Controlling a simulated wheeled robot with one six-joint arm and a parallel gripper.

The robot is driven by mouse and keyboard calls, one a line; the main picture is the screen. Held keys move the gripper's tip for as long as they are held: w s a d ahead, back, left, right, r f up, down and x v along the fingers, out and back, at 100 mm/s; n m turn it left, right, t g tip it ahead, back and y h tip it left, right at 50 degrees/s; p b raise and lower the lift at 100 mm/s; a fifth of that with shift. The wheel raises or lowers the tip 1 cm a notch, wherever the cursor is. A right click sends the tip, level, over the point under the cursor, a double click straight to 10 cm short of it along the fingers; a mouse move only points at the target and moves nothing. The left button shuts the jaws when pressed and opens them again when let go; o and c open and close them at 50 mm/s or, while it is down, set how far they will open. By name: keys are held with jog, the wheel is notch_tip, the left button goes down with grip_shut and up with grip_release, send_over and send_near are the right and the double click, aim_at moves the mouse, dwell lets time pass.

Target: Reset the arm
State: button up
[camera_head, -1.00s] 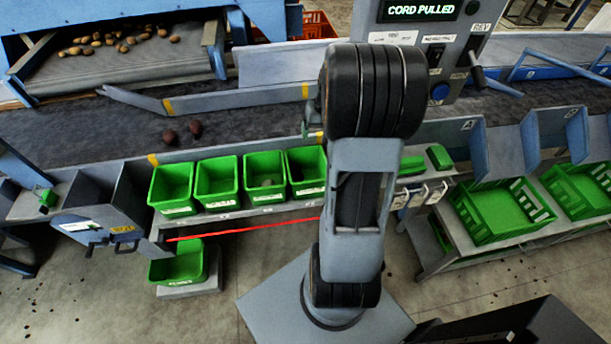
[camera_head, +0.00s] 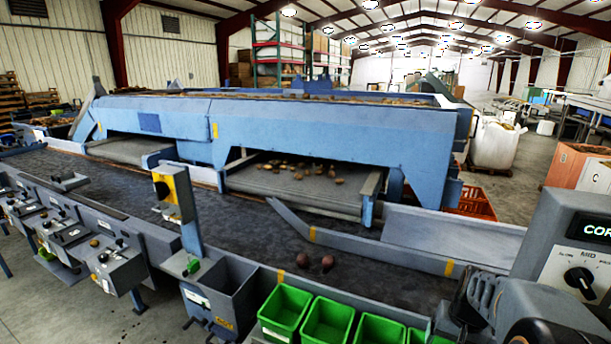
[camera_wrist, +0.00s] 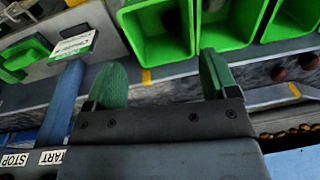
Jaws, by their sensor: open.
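My gripper (camera_wrist: 163,80) is open and empty in the wrist view, its two green-padded fingers wide apart. Green bins (camera_wrist: 238,45) lie beyond the fingertips, and the belt edge shows between them. Part of my arm (camera_head: 530,310) fills the lower right corner of the head view. My gripper is not in the head view.
Green bins (camera_head: 327,322) line the front of the dark conveyor belt (camera_head: 390,268), which carries two dark potatoes (camera_head: 327,263). A control box (camera_head: 575,255) with a display and dial stands at right. A blue grader (camera_head: 320,130) spans the back.

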jog(key=s+a+r+n+t, duration=0.1)
jog(key=s+a+r+n, duration=0.1)
jog(key=a, duration=0.6)
jog(key=s+a+r+n+t, duration=0.2)
jog(key=s+a+r+n, duration=0.1)
jog(key=a+r, duration=0.3)
jog(key=shift+s+a+r+n+t+h, duration=0.15)
jog(key=shift+s+a+n+t+h, duration=0.25)
jog(key=shift+a, duration=0.7)
jog(key=shift+s, duration=0.1)
jog(key=shift+c, duration=0.2)
